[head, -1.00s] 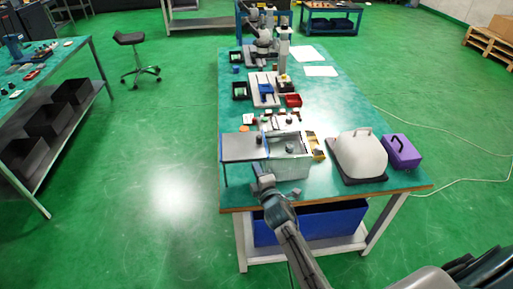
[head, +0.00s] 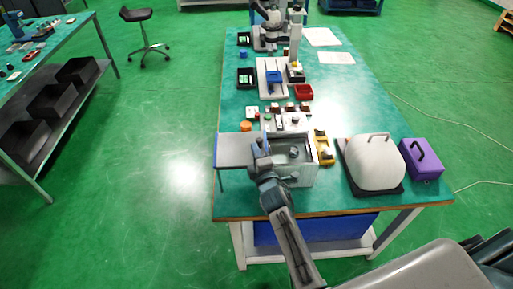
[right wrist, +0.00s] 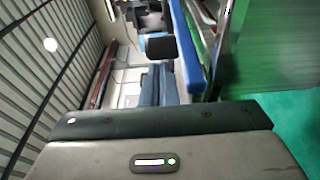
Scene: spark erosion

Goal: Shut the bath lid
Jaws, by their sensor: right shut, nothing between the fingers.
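The bath (head: 303,172) is a grey, see-through box near the front of the green table, open on top, with fittings inside. The lid looks like the flat grey plate (head: 233,151) that sticks out to the left of the bath, off the opening. My right gripper (head: 257,146) is shut and empty at the plate's right end, by the bath's left edge. I cannot tell whether it touches the plate, and it hides part of that edge. In the right wrist view a blue bar (right wrist: 186,48) shows beyond the grey housing. My left gripper is out of view.
A yellow part (head: 323,148) stands right of the bath, then a white domed cover (head: 375,163) on a dark base and a purple box (head: 421,160). Small parts and an orange disc (head: 246,126) lie behind.

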